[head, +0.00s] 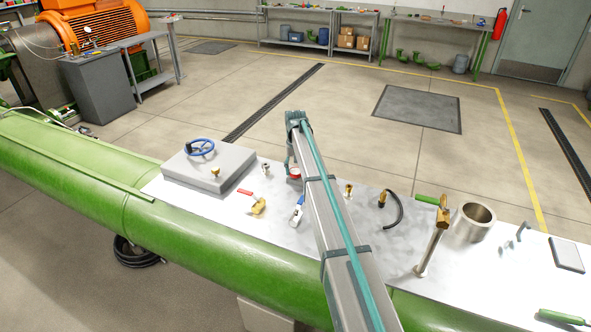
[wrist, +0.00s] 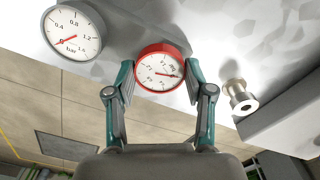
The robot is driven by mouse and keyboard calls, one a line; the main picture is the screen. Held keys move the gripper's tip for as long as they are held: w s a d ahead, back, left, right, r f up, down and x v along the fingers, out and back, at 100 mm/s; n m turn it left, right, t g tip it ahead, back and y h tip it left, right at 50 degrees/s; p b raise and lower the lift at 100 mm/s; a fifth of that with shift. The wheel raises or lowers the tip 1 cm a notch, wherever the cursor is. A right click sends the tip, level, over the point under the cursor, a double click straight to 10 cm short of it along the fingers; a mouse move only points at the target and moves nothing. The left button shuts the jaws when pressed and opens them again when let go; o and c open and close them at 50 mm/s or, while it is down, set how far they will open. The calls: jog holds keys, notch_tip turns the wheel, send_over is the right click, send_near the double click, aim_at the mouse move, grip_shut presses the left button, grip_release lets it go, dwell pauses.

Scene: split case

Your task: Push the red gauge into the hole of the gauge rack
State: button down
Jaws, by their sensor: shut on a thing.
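The red gauge (wrist: 163,68) has a red rim and a white dial. It sits between the two fingers of my gripper (wrist: 157,80) in the wrist view, and they are shut on its sides. In the head view a small red part of the gauge (head: 294,177) shows just left of my arm, low over the white table; I cannot tell whether it touches anything below. A grey-rimmed gauge (wrist: 73,32) is to the left of it in the wrist view. I cannot make out the gauge rack or its hole; my arm hides part of the table.
A metal fitting (wrist: 240,97) and a grey block (wrist: 287,117) are right of my gripper in the wrist view. On the table (head: 320,240) are a blue handwheel (head: 201,147), a red-handled brass valve (head: 255,202), a blue-handled valve (head: 297,212) and a steel cup (head: 474,223).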

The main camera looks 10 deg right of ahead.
aim_at(295, 171)
dwell(0.4)
jog(key=shift+c, duration=1.7)
grip_release()
notch_tip(295, 171, up, 12)
